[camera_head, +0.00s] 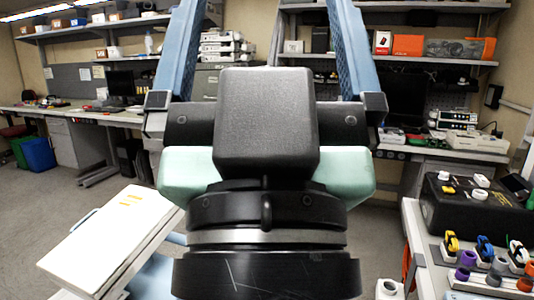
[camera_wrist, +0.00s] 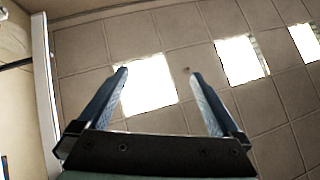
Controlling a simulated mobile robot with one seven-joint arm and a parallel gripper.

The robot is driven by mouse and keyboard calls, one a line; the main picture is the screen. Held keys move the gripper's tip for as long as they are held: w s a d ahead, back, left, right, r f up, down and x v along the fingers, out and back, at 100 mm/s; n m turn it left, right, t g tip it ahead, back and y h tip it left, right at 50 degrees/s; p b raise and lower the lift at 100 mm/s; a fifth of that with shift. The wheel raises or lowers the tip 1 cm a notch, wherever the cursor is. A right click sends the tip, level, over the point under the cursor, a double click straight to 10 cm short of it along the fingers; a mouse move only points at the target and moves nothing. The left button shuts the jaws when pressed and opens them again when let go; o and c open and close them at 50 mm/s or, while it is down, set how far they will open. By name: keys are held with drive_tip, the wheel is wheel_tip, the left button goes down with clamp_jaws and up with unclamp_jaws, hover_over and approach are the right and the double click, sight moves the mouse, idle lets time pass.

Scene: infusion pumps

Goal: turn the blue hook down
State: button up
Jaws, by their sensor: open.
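My gripper (camera_head: 268,25) fills the middle of the head view, its two blue fingers pointing up and spread wide, with nothing between them. In the wrist view my gripper (camera_wrist: 158,74) is also open, with only ceiling beyond it. A small upright blue piece (camera_head: 485,247), probably the blue hook, stands on a white-edged board at the lower right of the head view. It stands between a yellow piece and a white piece. My gripper is well to its left and apart from it. The exact turn of the blue piece is too small to tell.
A black case (camera_head: 455,210) lies behind the board on the right-hand table, with small white items on top. Several purple, grey and orange knobs stand before the blue piece. A white slab (camera_head: 110,240) is at the lower left. Benches and shelves line the back; open floor lies left.

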wheel_tip(320, 180, up, 12)
drive_tip(key=p, duration=0.9)
